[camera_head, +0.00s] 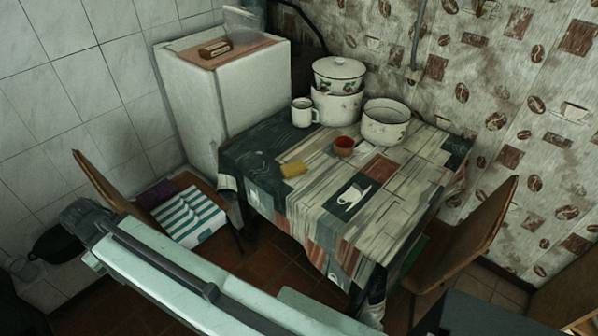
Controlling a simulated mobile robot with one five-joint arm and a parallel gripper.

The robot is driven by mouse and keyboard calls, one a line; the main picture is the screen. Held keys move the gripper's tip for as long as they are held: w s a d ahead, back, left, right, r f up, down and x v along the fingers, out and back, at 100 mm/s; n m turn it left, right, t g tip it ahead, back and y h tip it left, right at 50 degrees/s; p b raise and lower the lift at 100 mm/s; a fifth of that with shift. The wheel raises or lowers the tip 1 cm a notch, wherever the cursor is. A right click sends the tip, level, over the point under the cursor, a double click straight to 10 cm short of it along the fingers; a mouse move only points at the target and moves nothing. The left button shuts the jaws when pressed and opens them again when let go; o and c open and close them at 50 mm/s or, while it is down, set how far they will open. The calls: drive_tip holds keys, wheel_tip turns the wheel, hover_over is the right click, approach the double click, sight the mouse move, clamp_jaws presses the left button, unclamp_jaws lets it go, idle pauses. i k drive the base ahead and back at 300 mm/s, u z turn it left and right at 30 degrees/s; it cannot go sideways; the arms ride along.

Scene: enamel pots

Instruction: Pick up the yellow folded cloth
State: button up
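The yellow folded cloth (294,169) lies flat on the left part of the table (400,205), which is covered with a patterned tablecloth. It is small, and nothing covers it. My pale green arm crosses the bottom of the view, in front of and below the table. A dark part at the arm's upper left end (85,213) looks like my gripper, at the left and well apart from the cloth. Its fingers cannot be made out, so I cannot tell whether it is open or shut.
Right of the cloth is a small red bowl (344,146). Behind stand a white mug (304,112), stacked enamel pots (338,100) and an open pot (386,123). Chairs stand left (92,180) and right (470,240); the left seat holds a striped towel (188,216). A white fridge (225,95) stands behind.

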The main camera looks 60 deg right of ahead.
sight(297, 168)
drive_tip(key=z, duration=2.15)
drive_tip(key=k, duration=0.55)
drive_tip(key=u, duration=0.15)
drive_tip(key=i, duration=0.5)
drive_tip(key=u, duration=1.85)
drive_tip(key=i, duration=0.5)
drive_tip(key=u, duration=0.15)
